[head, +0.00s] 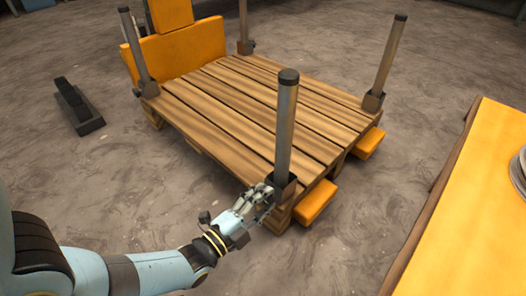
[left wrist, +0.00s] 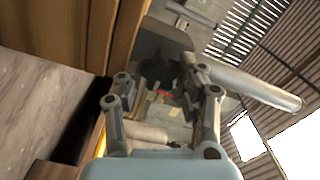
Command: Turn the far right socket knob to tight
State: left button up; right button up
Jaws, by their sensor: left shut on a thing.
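The wooden pallet (head: 235,95) carries a grey post in a dark socket at each corner. My left gripper (head: 264,191) is at the socket (head: 285,186) of the corner closest to me in the head view, low beside its upright post (head: 286,125). The gripper is shut on the socket's knob, which the fingers mostly hide. In the left wrist view the two fingers (left wrist: 160,88) reach toward the dark socket, with the post (left wrist: 245,84) running off to the right. The socket at the right corner (head: 373,101) stands apart from the gripper. My right gripper is not in view.
Orange fork ends (head: 315,203) show under the pallet's near side, and an orange truck body (head: 178,48) stands behind it. An orange-topped table (head: 470,215) is at the right. A dark block (head: 78,105) lies on the floor at the left. The floor between is clear.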

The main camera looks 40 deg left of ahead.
pick_arm(q)
jog(key=m, duration=0.4)
jog(key=shift+s+f+m, duration=0.1)
jog(key=shift+f+m, duration=0.05)
jog(key=shift+m, duration=0.15)
dwell(0.5)
jog(key=o, duration=1.2)
jog(key=shift+c, duration=0.2)
jog(key=shift+o, duration=1.3)
notch_tip(320, 180, up, 11)
jog(key=shift+w+f, duration=0.2)
jog(key=shift+w+d, duration=0.1)
jog(key=shift+c, duration=1.3)
jog(key=shift+f, duration=0.1)
